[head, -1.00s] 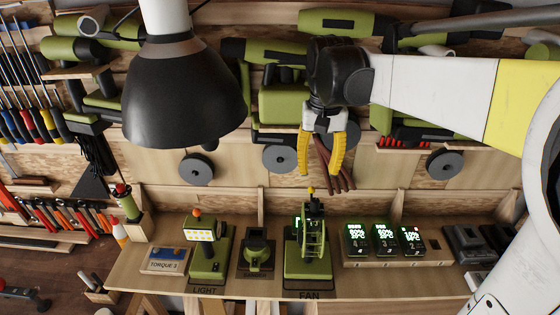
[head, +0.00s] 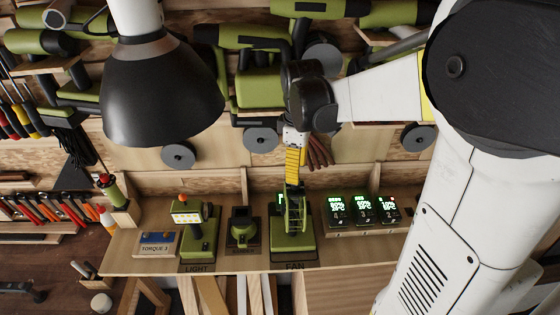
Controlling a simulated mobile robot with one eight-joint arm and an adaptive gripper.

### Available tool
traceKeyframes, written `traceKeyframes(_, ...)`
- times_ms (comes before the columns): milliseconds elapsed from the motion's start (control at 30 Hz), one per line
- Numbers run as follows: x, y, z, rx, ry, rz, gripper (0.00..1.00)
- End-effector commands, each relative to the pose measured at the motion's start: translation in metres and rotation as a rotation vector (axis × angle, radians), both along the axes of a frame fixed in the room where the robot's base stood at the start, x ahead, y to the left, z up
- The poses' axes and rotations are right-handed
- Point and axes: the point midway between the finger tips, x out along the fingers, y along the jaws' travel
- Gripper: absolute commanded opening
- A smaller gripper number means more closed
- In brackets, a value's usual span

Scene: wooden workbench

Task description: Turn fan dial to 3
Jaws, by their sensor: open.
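The green fan (head: 292,220) stands on the bench shelf behind the label FAN (head: 295,266). My gripper is open.
Left of the fan are a small green device (head: 242,228), a green work light (head: 196,233) and a TORQUE 3 box (head: 158,243). Right are battery chargers (head: 363,212) with lit displays. A black lamp shade (head: 160,95) hangs at the upper left.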

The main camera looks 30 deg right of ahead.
Motion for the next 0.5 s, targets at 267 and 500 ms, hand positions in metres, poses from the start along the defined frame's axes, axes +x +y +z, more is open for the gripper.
traceKeyframes(267, 0.001, 0.000, -0.039, 0.000, 0.000, -0.001, 0.42)
traceKeyframes(500, 0.000, 0.000, -0.045, 0.000, 0.000, -0.001, 0.42)
